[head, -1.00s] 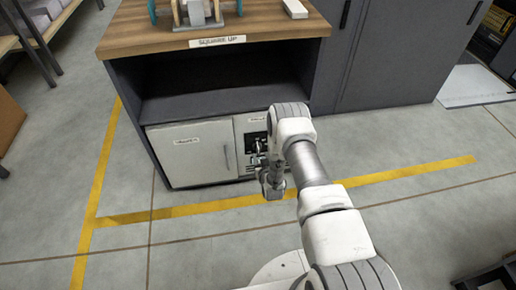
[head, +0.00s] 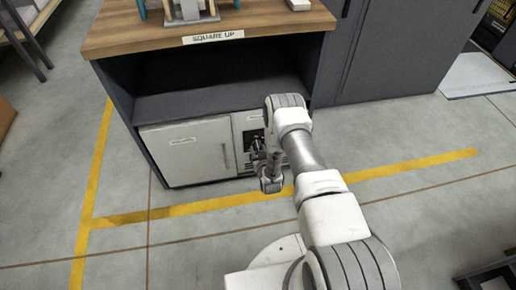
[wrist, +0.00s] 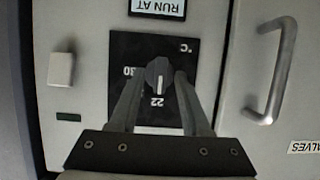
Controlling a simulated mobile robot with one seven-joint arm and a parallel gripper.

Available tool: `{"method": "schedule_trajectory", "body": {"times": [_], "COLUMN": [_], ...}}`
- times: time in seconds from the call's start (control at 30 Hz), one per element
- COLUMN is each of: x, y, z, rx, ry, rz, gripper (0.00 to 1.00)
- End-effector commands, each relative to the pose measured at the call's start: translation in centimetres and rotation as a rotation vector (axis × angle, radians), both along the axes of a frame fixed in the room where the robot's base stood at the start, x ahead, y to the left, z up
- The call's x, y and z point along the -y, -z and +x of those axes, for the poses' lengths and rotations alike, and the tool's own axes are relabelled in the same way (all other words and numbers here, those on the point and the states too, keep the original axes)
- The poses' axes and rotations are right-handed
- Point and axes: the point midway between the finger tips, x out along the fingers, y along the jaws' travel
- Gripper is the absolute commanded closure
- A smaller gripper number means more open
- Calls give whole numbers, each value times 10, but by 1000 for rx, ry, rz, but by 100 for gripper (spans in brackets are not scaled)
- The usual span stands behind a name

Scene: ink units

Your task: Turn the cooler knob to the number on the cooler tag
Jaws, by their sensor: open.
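The cooler (head: 188,155) is a white unit under the bench, with a dark dial panel on its right part. In the wrist view the black dial plate (wrist: 125,50) appears upside down. The dark round knob (wrist: 158,72) sits on it, its white pointer line directed toward the printed 22. A second number, seemingly 30, is partly hidden by a finger. My gripper (wrist: 160,78) is open, its fingers on either side of the knob; I cannot tell whether they touch it. It also shows at the dial in the head view (head: 261,150). The tag (wrist: 157,7) reads "RUN AT"; its number is out of view.
A cooler-front handle (wrist: 275,70) and a "VALVES" label (wrist: 305,147) are beside the dial in the wrist view. A pale switch-like block (wrist: 61,69) is on the other side. The wooden bench top (head: 255,27) overhangs above. The floor in front is clear.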

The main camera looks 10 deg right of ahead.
Motion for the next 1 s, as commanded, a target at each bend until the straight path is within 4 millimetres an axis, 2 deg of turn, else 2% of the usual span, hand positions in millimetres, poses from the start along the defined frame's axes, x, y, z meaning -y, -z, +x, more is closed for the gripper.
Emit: {"method": "schedule_trajectory", "body": {"times": [0.27,0.5,0.53,1.0], "x": [0,0,0,1], "y": [0,0,0,0], "z": [0,0,0,0], "rx": [0,0,0,1], "ry": [0,0,0,1], "rz": [0,0,0,30], "gripper": [54,98,100,100]}}
